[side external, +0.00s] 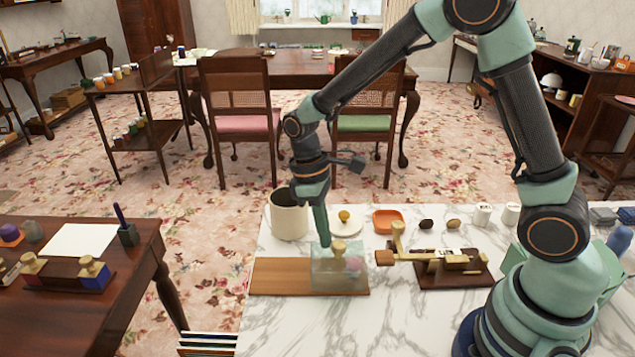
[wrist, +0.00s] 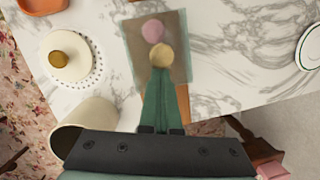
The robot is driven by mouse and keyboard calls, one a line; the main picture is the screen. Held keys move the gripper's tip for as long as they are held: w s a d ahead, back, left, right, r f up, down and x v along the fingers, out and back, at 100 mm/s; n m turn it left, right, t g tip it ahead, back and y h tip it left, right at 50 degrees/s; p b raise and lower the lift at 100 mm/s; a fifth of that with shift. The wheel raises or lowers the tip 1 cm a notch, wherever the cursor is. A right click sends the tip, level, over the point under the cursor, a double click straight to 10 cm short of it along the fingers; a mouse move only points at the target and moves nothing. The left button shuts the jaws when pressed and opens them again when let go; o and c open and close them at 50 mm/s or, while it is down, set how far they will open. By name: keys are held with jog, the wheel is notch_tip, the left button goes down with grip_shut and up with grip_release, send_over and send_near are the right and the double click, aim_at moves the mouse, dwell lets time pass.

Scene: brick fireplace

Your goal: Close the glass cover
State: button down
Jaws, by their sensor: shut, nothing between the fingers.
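The glass cover (side external: 328,272) is a clear, greenish box at the right end of a brown wooden board (side external: 280,278). A gold knob (side external: 339,246) shows at its top, and a pinkish thing (side external: 354,263) shows through the glass. In the wrist view the cover (wrist: 178,30) lies ahead of the fingers, with the knob (wrist: 161,54) and the pink thing (wrist: 152,31) in line. My gripper (side external: 325,243) is shut and empty, pointing down at the cover's top, just left of the knob. Its fingertips (wrist: 160,71) look close to the knob; I cannot tell whether they touch.
A cream mug (side external: 289,215) stands behind the board. A white plate with a yellow ball (side external: 344,215) and an orange dish (side external: 387,221) are behind the cover. A brass device on a dark base (side external: 455,275) stands to the right. Marble in front is clear.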

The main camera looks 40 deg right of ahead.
jog(key=shift+w+a, duration=0.3)
jog(key=shift+w, duration=0.1)
jog(key=w+a+f+v, duration=0.1)
jog(key=w+a+v, duration=0.1)
jog(key=v, duration=0.9)
jog(key=s+d+r+m+t, duration=0.6)
jog(key=s+d+r+t, duration=0.1)
jog(key=s, duration=0.5)
jog(key=shift+s+d+t, duration=0.3)
jog(key=shift+d+t, duration=0.3)
jog(key=shift+d, duration=0.45)
